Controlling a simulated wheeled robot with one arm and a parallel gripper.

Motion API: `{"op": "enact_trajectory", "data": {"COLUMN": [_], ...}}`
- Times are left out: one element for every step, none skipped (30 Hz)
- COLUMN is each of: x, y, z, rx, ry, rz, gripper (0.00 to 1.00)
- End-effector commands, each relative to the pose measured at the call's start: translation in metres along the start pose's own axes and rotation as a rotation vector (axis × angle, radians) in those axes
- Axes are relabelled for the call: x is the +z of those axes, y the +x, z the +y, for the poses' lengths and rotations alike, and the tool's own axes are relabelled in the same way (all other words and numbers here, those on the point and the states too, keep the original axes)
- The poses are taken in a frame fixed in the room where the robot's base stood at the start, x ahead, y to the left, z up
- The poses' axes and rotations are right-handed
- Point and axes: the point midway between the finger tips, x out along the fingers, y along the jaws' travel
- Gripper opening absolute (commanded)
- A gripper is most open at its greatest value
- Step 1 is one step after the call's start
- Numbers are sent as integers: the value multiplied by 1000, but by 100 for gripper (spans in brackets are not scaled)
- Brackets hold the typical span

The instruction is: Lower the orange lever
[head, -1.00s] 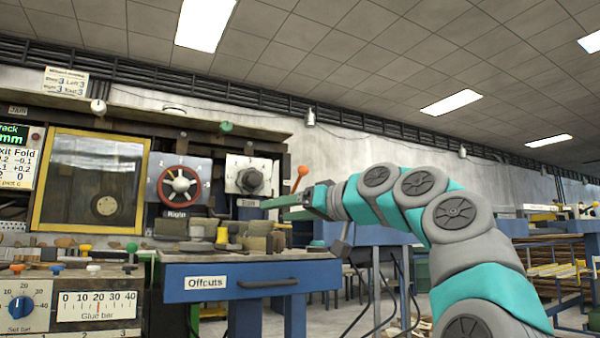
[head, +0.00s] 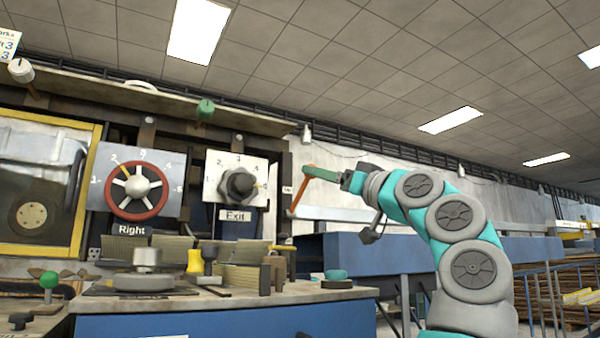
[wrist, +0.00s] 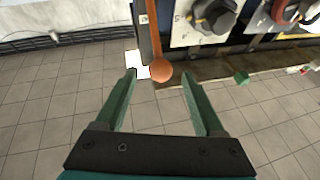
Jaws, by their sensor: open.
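The orange lever (head: 299,193) stands on the right side of the machine, to the right of the Exit dial, with its upper end tilted right. My gripper (head: 314,172) is at the lever's upper end, and one green finger partly hides that end. In the wrist view, the lever's round orange knob (wrist: 161,71) lies in line with the gap between the open fingers of my gripper (wrist: 160,80). Neither finger visibly touches the knob. The lever's shaft runs from the knob to the machine.
The Exit dial (head: 240,184) and the red Right wheel (head: 136,192) are on the panel to the left. A bench (head: 240,297) below holds a yellow spool (head: 195,261) and several blocks.

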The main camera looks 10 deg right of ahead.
Motion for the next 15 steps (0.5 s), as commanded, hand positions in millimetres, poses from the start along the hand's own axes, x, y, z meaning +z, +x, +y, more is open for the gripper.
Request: {"op": "enact_trajectory", "data": {"x": [-1,-1,-2,-2,-2,-2,-3,-3,-2,-2,-2,-3,-3,-2,-2], "y": [5,8,12,16,20,25,30,35,42,47,51,57,61,64,68], "z": [0,0,0,-1,-1,-1,-1,-1,0,0,0,0,0,0,0], "rx": [-1,-1,-1,-1,-2,-2,-2,-2,-1,0,1,0,0,-1,-1], "ry": [1,2,1,1,0,0,1,2,2,2,2,2,1,1,0], "rz": [-2,-2,-2,-3,-3,-4,-5,-5,-5,-6,-6,-6,-6,-5,-4], "gripper": [71,71,71,71,71,71,71,71,71,71,71,71,71,71,71]}}
